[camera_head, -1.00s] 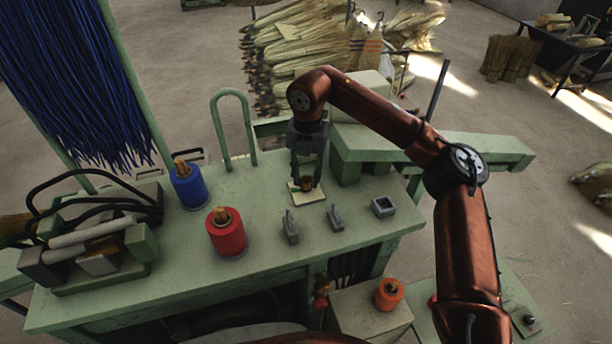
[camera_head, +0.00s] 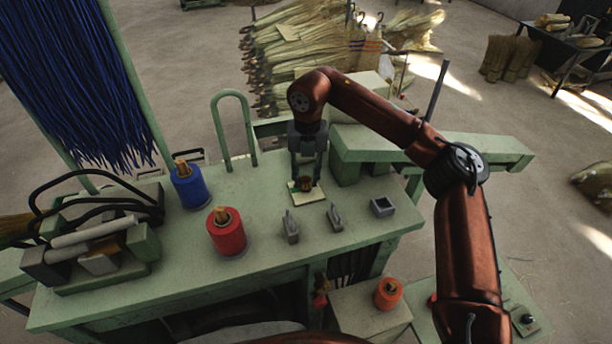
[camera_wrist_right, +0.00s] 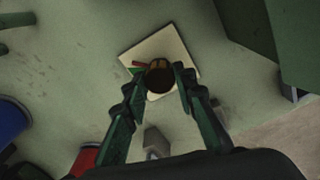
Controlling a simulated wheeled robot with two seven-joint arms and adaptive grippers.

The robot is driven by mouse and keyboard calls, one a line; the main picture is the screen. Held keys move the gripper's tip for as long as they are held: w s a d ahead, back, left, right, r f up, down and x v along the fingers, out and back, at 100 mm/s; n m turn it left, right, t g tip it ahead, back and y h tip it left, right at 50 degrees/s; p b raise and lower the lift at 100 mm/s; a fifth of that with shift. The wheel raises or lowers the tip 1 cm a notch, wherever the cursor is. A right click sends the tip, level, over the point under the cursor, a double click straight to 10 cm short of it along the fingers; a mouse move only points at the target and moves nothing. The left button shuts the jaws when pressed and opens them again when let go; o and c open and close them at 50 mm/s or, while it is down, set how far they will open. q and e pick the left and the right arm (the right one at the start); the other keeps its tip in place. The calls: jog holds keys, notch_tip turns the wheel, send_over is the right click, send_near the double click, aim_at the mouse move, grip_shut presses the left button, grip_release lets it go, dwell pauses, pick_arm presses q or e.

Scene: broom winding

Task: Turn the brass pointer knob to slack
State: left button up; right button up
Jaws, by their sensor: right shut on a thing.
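The brass pointer knob (camera_head: 306,182) stands on a small cream plate (camera_head: 300,198) on the green bench top. In the right wrist view the knob (camera_wrist_right: 160,77) is a dark brown-gold round top near the middle of the cream plate (camera_wrist_right: 178,45). Red and green marks show on the plate beside its left side. My right gripper (camera_head: 306,178) points down over the plate, its fingers on either side of the knob and shut on it. The knob's pointer direction is hard to tell. My left gripper does not show.
Two grey levers (camera_head: 290,228) and (camera_head: 335,217) and a small grey square box (camera_head: 382,206) stand in front of the plate. A red spool (camera_head: 226,234) and a blue spool (camera_head: 188,186) stand to the left. A green hoop (camera_head: 233,128) rises behind.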

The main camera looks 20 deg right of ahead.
jog(key=n, duration=0.3)
jog(key=shift+r+n+p, duration=0.15)
jog(key=shift+n+p, duration=0.15)
jog(key=shift+n, duration=0.1)
jog(key=n, duration=0.3)
jog(key=shift+n+p, duration=0.3)
jog(key=n, duration=0.3)
jog(key=shift+w+n, duration=0.1)
jog(key=shift+n, duration=0.2)
jog(key=n+p, duration=0.1)
jog(key=n, duration=0.2)
jog(key=shift+n, duration=0.3)
jog(key=n, duration=0.6)
jog(key=shift+p, duration=0.3)
jog(key=n, duration=0.5)
jog(key=shift+w+r+n, duration=0.1)
jog(key=shift+n, duration=0.3)
jog(key=o, duration=0.9)
jog(key=shift+c, duration=0.2)
jog(key=o, duration=0.3)
jog(key=shift+f, duration=0.2)
